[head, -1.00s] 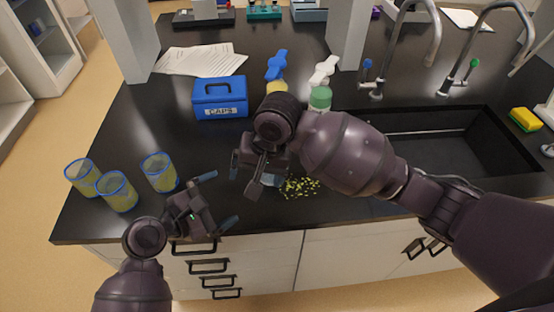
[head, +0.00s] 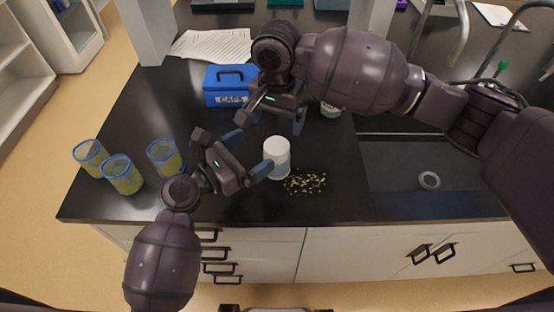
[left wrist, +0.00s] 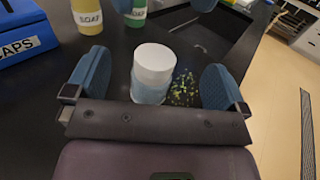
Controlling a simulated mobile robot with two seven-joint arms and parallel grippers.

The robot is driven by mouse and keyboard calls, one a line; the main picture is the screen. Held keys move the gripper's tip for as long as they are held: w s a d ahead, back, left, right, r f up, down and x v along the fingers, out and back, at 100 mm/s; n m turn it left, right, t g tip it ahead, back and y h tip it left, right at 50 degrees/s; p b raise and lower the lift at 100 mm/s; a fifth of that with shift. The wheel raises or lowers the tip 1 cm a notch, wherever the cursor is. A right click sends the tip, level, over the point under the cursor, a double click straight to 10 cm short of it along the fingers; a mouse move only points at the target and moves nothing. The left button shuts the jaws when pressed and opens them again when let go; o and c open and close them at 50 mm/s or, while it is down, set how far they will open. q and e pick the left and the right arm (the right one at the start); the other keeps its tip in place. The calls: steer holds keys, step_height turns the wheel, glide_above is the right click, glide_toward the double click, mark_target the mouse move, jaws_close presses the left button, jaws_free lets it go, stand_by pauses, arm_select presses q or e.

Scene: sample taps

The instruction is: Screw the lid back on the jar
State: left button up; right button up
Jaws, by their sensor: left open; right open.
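The jar (head: 277,170) stands upright on the dark counter, with a pale bluish body. The white lid (head: 277,146) sits on top of it, and looks level; I cannot tell whether it is threaded tight. Both also show in the left wrist view, the lid (left wrist: 154,63) above the jar body (left wrist: 149,91). My left gripper (head: 247,154) is open, its fingers pointing at the jar from the left, with the jar ahead between them in the wrist view. My right gripper (head: 271,121) is open and empty, just behind and above the lid, apart from it.
Yellow-green bits (head: 305,184) lie scattered right of the jar. A blue CAPS box (head: 227,92) stands behind, near papers (head: 212,45). Several blue-rimmed cups (head: 121,174) stand at the left. Soap bottles (left wrist: 95,17) stand behind the jar. The sink (head: 405,175) is at right.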

mark_target(277, 157)
arm_select(q)
step_height(277, 157, down, 8)
steer(key=shift+f, duration=0.1)
steer(key=x, duration=0.7)
steer(key=shift+w+d, duration=0.15)
steer(key=shift+d, duration=0.1)
